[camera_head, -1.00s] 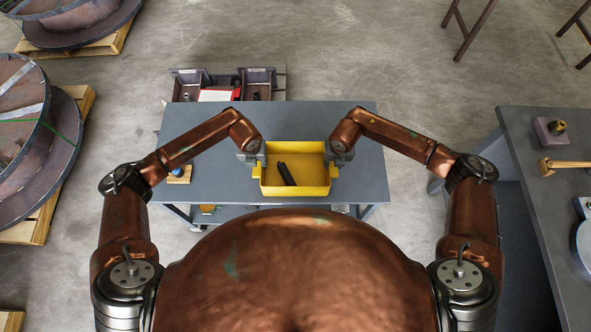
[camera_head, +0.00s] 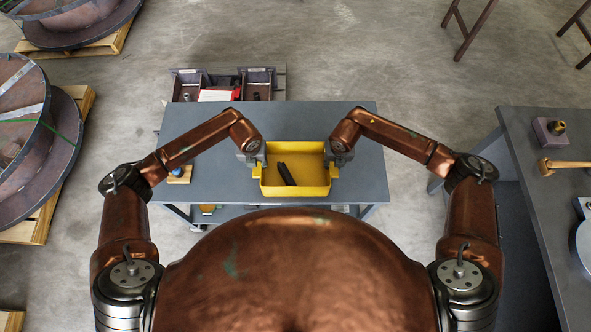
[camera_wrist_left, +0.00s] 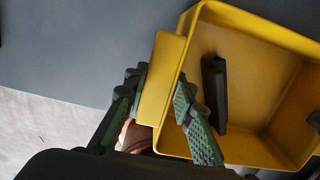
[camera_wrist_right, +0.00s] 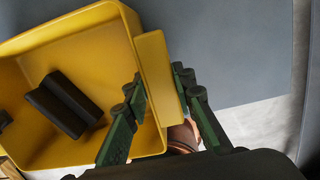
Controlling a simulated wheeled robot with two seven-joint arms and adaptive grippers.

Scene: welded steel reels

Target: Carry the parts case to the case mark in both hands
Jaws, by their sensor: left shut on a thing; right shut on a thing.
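The parts case is an open yellow tray (camera_head: 296,189) with a side handle at each end, over the front part of the grey table in the head view. A dark part (camera_head: 286,174) lies inside it. My left gripper (camera_head: 257,170) is shut on the case's left handle, seen close in the left wrist view (camera_wrist_left: 163,80). My right gripper (camera_head: 335,171) is shut on its right handle, seen close in the right wrist view (camera_wrist_right: 158,75). The case looks level. I cannot tell whether its bottom touches the table. No case mark is distinguishable.
The grey table (camera_head: 200,125) is clear behind the case. A small wooden block with a blue knob (camera_head: 179,173) sits at its left. Bins (camera_head: 257,84) stand behind it. A bench (camera_head: 530,180) with a mallet (camera_head: 565,165) is at right; steel reels (camera_head: 50,140) are at left.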

